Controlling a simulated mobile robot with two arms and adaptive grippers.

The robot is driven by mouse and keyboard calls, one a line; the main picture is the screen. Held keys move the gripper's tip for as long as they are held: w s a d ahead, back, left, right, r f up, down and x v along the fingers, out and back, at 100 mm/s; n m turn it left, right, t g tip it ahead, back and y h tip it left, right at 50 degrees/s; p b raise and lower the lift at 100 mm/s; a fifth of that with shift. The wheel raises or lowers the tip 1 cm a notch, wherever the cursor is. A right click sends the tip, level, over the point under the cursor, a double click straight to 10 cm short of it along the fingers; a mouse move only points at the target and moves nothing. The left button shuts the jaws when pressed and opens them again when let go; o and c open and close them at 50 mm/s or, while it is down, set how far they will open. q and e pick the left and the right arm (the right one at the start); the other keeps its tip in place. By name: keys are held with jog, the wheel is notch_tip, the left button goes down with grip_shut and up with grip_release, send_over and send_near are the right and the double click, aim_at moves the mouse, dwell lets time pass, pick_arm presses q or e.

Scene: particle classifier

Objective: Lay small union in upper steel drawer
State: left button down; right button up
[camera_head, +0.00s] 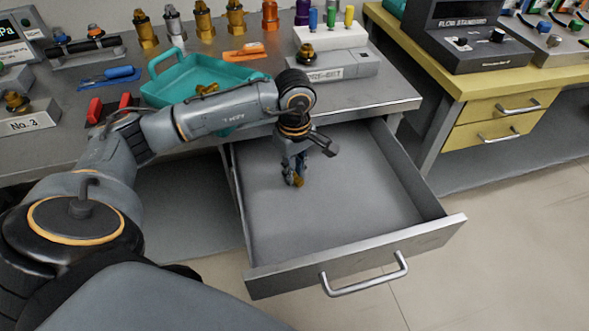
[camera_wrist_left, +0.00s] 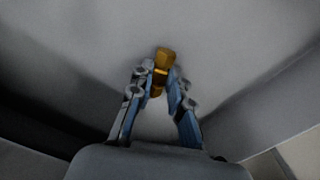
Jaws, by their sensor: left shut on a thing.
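The upper steel drawer (camera_head: 390,205) is pulled open below the grey bench, and its floor looks bare. My left gripper (camera_head: 294,178) points down inside the drawer's outline, over its left middle part. It is shut on a small brass union (camera_head: 299,181), which sticks out between the fingertips. In the left wrist view the union (camera_wrist_left: 161,72) sits between the two blue-padded fingers (camera_wrist_left: 161,88), with the grey drawer floor behind it. I cannot tell whether the union touches the floor. My right gripper is not in view.
A teal tray (camera_head: 165,62) with a brass piece in it stands on the bench behind my left arm. Several brass fittings line the bench's back. The drawer's front wall with its handle (camera_head: 365,282) juts out. A yellow bench (camera_head: 450,95) stands at right.

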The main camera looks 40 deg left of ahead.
aim_at(295, 175)
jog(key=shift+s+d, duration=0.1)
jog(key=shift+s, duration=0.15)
pick_arm(q)
jog(key=c, duration=1.3)
grip_release()
jog(key=shift+o, duration=0.2)
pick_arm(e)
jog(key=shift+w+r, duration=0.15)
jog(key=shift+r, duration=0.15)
pick_arm(q)
jog(key=shift+r, duration=0.15)
notch_tip(295, 175, up, 12)
jog(key=p, duration=0.1)
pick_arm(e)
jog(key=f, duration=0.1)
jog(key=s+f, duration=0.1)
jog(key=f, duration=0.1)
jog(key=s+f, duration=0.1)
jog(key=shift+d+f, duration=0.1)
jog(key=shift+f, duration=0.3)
